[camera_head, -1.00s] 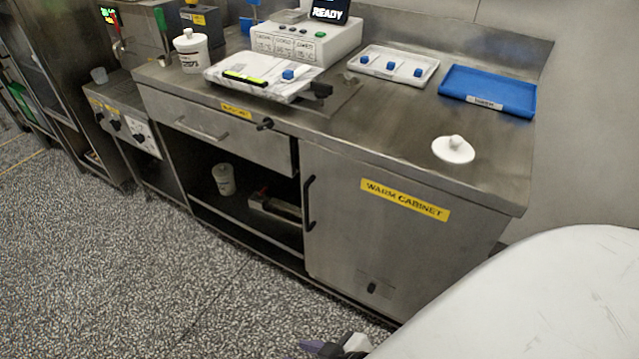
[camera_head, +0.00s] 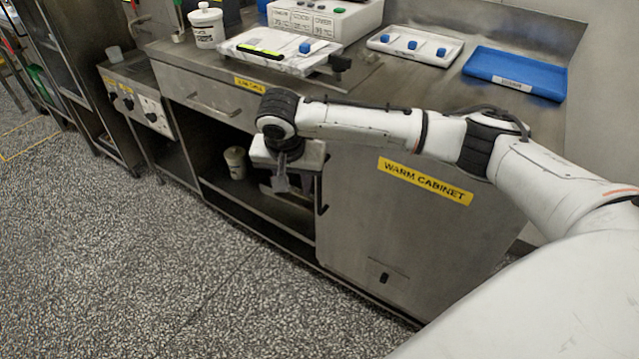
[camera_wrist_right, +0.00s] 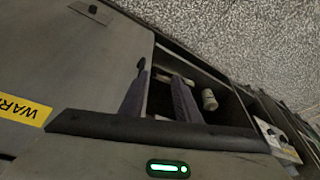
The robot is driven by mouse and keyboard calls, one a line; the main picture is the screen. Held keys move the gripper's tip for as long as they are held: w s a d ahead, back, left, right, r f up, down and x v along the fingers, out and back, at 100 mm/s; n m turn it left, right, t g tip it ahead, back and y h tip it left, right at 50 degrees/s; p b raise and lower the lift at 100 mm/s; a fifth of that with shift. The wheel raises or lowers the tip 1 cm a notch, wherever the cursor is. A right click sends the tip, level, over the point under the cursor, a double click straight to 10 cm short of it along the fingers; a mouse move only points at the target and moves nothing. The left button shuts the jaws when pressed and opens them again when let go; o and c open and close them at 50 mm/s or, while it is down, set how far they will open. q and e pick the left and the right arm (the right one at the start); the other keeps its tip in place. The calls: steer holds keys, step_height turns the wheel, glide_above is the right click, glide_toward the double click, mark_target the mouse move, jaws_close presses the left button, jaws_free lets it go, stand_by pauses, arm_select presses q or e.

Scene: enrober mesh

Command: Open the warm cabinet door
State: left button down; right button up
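The warm cabinet door (camera_head: 400,235) is a flat steel panel with a yellow label, and it looks shut. Its black upright handle (camera_head: 321,195) is on the door's left edge, its upper part hidden by my right arm. My right gripper (camera_head: 281,183) hangs just left of the handle, in front of the open shelf bay. In the right wrist view the fingers of my right gripper (camera_wrist_right: 160,80) are apart, with nothing seen held. A dark piece, perhaps the handle (camera_wrist_right: 141,64), shows by one fingertip; contact cannot be told. My left gripper is out of view.
The counter above holds a blue tray (camera_head: 515,68), a white tray (camera_head: 387,50) and a lidded white pot (camera_head: 206,27). The speckled floor (camera_head: 150,270) in front is clear.

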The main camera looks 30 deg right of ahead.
steer(key=d+r+m+h, duration=0.1)
steer(key=d+r+m, duration=0.1)
steer(key=d+r, duration=0.2)
steer(key=d+b+x, duration=0.1)
steer(key=b+x, duration=0.1)
steer(key=x, duration=0.8)
steer(key=shift+d, duration=0.15)
steer(key=shift+g, duration=0.3)
jaws_close()
